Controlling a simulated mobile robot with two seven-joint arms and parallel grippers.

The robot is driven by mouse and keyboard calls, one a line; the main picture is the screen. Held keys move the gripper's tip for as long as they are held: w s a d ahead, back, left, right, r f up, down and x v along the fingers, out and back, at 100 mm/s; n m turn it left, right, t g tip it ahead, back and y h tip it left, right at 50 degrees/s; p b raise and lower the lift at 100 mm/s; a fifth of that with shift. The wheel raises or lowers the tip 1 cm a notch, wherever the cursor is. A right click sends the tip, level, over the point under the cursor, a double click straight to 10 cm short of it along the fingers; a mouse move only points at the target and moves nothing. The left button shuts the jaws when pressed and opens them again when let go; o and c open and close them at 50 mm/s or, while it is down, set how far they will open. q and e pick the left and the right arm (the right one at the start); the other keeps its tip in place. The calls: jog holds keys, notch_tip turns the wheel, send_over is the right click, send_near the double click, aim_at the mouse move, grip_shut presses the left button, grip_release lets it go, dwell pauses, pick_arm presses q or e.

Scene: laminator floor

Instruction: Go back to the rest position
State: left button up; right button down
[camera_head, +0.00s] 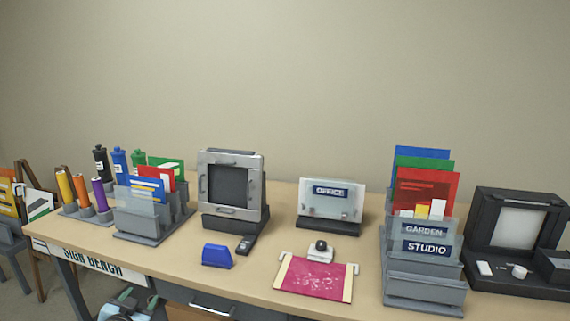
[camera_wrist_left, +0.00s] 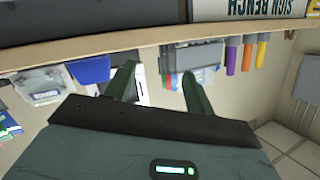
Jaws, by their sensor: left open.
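My left gripper (camera_head: 126,303) shows at the bottom left of the head view, low in front of the sign bench (camera_head: 255,283) and below its top. Much of it is cut off by the picture's edge. In the left wrist view, its two dark green fingers (camera_wrist_left: 158,72) stand apart with nothing held between them. That view shows the bench upside down, with its front edge across the upper part. My right gripper is in neither view.
The bench top holds a marker rack (camera_head: 92,215), a grey framed device (camera_head: 231,213), a blue block (camera_head: 216,256), a pink sheet (camera_head: 314,278), an OFFICE sign stand (camera_head: 330,226), a sign rack (camera_head: 424,290) and a black machine (camera_head: 515,279). An easel stands at far left.

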pick_arm(q)
jog(key=s+d+f+g+h, duration=0.1)
jog(key=s+d+f, duration=0.2)
jog(key=s+f, duration=0.2)
jog(key=s+d+f+g, duration=0.1)
jog(key=s+d+f, duration=0.2)
jog(key=s+f, duration=0.2)
jog(key=s+d+f+g+h, duration=0.1)
jog(key=s+d+f, duration=0.2)
jog(key=s, duration=0.8)
jog(key=s+d+f+g, duration=0.1)
jog(key=s+d+f, duration=0.2)
jog(key=s, duration=0.9)
jog(key=s+d+f+n+g+h, duration=0.1)
jog(key=s+d, duration=0.4)
jog(key=s, duration=0.6)
notch_tip(320, 180, down, 2)
jog(key=shift+s+d+g+h, duration=0.2)
jog(key=shift+d+g+h, duration=0.15)
jog(key=shift+g, duration=0.25)
